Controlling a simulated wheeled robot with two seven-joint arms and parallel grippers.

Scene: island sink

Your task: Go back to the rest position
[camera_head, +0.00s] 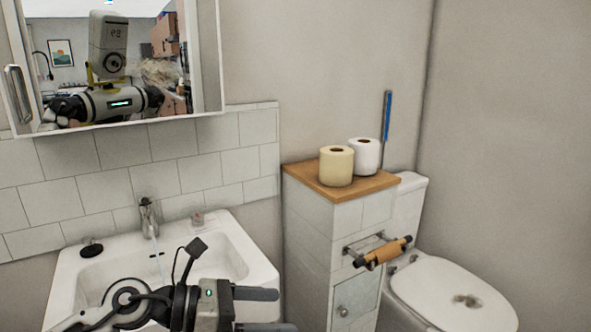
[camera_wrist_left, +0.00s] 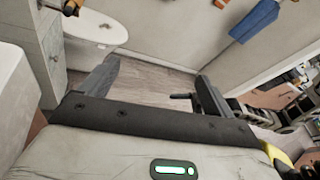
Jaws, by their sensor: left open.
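My left gripper (camera_head: 284,311) is in front of the sink at the bottom of the head view, pointing right. Its two dark fingers are apart with nothing between them. My right gripper is not in either view.
A tap (camera_head: 148,215) stands at the sink's back, with a thin pale line below it, perhaps water. A tiled cabinet (camera_head: 308,225) bears two paper rolls (camera_head: 336,168). A toilet (camera_head: 450,292) is at right. A mirror (camera_head: 205,60) hangs above. A blue cloth (camera_wrist_left: 255,20) hangs on the wall.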

